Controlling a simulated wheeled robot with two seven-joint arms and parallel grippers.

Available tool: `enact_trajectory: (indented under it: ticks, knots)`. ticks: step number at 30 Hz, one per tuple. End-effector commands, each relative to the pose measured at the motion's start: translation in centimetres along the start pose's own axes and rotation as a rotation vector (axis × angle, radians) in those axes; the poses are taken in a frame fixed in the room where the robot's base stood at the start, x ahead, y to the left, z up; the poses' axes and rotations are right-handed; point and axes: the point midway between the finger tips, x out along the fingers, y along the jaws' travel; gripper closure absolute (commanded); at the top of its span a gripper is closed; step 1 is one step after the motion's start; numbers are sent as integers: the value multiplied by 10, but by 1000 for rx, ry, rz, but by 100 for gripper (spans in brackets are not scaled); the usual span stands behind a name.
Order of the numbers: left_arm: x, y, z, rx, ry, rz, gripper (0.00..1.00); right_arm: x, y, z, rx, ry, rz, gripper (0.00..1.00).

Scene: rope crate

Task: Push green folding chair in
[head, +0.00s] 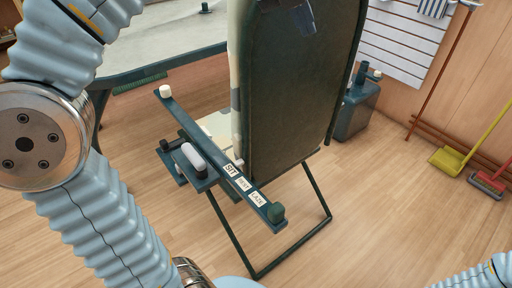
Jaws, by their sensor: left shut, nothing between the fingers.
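The green folding chair (285,105) stands in the middle of the head view. Its broad dark green panel is upright, with a cream edge on its left side. Thin dark legs (290,250) reach the floor below. A teal bar (208,135) with small printed labels and end knobs crosses the chair's front. My right gripper is out of view.
A table (165,45) with a pale top and dark green rim stands behind at the upper left. A teal bin (357,112) stands behind the chair. A yellow dustpan (449,160) and a red brush (487,184) are by the wall.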

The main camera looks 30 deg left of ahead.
Motion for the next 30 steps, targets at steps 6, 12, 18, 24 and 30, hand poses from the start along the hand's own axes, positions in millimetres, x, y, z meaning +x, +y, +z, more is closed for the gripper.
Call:
enact_trajectory:
  ticks: [6, 12, 18, 24, 30]
  knots:
    - [-1, 8, 11, -5, -5, 2, 100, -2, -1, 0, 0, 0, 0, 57]
    - [-1, 14, 18, -5, -4, 2, 100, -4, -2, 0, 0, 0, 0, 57]
    - [-1, 18, 22, -4, -5, 2, 100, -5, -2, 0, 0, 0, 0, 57]
    - [-1, 18, 22, -4, -4, 2, 100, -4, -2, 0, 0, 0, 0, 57]
    - [-1, 20, 24, -6, -4, 3, 100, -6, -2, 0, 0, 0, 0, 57]
